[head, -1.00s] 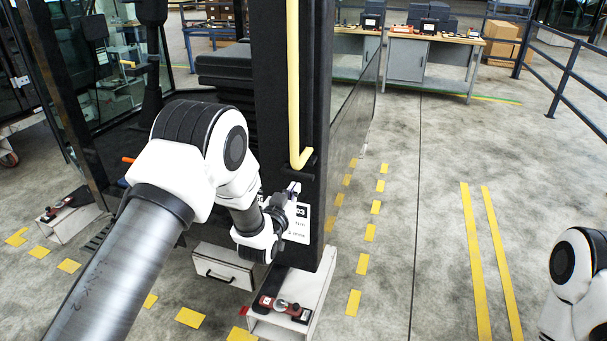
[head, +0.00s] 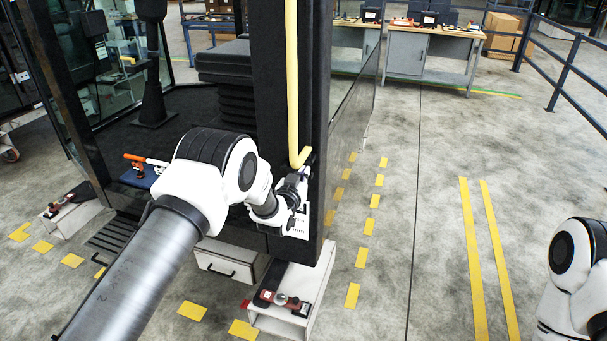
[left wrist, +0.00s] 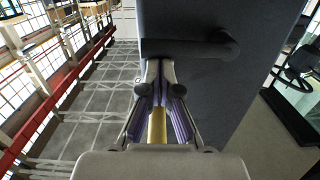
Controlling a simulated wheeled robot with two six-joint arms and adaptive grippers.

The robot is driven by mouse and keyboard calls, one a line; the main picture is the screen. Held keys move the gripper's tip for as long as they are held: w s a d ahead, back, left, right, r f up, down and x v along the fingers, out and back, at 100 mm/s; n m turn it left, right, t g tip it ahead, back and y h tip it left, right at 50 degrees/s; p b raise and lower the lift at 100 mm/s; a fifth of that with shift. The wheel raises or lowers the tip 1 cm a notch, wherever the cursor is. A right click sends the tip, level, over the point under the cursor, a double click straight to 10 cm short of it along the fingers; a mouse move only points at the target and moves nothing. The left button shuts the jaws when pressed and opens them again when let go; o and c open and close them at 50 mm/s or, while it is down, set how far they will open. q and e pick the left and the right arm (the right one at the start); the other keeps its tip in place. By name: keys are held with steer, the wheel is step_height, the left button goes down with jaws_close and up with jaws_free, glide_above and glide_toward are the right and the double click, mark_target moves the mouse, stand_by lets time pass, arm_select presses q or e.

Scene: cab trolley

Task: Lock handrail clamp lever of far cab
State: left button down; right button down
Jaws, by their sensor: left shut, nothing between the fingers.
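The yellow handrail (head: 292,80) runs down the dark cab post (head: 265,100) in the head view and bends at its lower end. My left gripper (head: 304,174) is shut and empty just below the bend, close to the post. In the left wrist view the gripper (left wrist: 158,85) is in front of the dark post (left wrist: 220,110), beside a dark rod with a rounded end (left wrist: 225,43). Contact is unclear. My right gripper is not in view.
A white support with a red clamp (head: 283,301) stands under the post. An orange-handled tool (head: 135,158) lies on the cab floor at left. Workbenches (head: 430,45) and a blue railing (head: 565,75) stand farther back. The floor to the right is clear.

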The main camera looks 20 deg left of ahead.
arm_select(q)
steer(key=shift+f+m+b, duration=0.2)
steer(key=shift+m+b, duration=0.1)
steer(key=shift+b, duration=0.05)
steer(key=shift+d, duration=0.1)
steer(key=a+f+m+y+b, duration=0.1)
steer(key=a+f+m+b, duration=0.4)
steer(key=m+b, duration=1)
step_height(320, 180, down, 4)
steer(key=b, duration=0.3)
steer(key=shift+a+r+t, duration=0.15)
steer(key=shift+t, duration=0.15)
stand_by(0.3)
